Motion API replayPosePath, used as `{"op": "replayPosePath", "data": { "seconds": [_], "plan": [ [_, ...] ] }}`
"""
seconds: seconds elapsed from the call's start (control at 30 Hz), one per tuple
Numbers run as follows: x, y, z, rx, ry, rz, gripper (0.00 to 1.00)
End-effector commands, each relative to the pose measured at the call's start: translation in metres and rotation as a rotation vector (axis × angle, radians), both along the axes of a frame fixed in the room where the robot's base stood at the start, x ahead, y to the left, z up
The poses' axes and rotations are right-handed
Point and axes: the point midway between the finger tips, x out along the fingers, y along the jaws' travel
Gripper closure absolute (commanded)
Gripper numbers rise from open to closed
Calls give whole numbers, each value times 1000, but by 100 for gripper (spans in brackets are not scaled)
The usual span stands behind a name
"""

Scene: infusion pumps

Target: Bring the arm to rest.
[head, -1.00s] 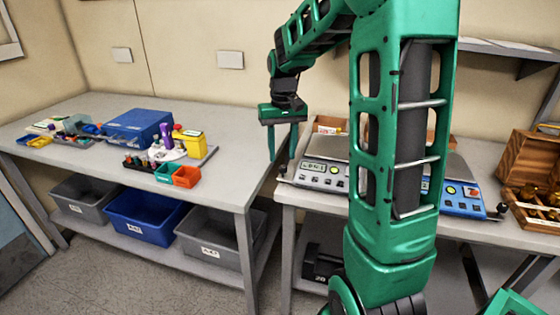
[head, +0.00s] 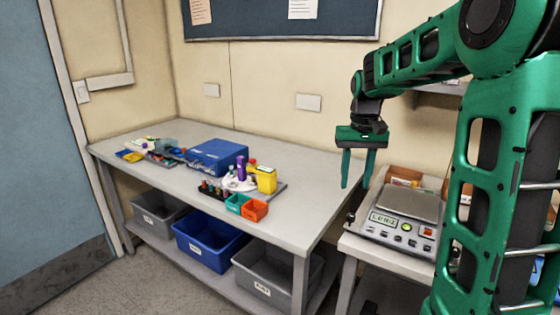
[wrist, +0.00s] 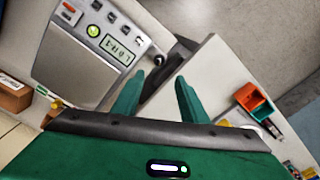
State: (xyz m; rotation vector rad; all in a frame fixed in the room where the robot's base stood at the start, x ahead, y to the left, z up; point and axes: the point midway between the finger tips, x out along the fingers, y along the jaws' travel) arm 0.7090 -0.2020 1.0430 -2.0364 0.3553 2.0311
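My gripper (head: 357,169) hangs from my green arm, fingers pointing down, above the gap between the two tables in the head view. Its two fingers are apart with nothing between them. In the wrist view my gripper (wrist: 157,98) also shows open and empty, with the table edges and the gap below it. My arm is raised and bent at the right of the head view.
A scale (head: 400,216) stands on the right table, close to my gripper. The left table (head: 300,195) holds a blue box (head: 218,156), a yellow container (head: 266,180), an orange bin (head: 254,210) and small items. Grey and blue bins (head: 208,243) sit on its lower shelf.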

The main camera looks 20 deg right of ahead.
Motion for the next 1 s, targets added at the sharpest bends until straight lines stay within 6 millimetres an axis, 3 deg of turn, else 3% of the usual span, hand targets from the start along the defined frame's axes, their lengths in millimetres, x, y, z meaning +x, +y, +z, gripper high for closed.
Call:
{"op": "replayPosePath", "data": {
  "seconds": [0.13,0.27,0.47,0.7,0.83,1.0],
  "plan": [
    [-6,0,0,-2,0,-5,61],
    [-36,1,1,-11,2,-29,61],
    [-123,4,-7,-23,4,-95,61],
    [-226,16,-37,-11,6,-170,61],
    [-264,24,-55,0,7,-194,61],
    [-288,28,-68,10,8,-208,61]
  ]
}}
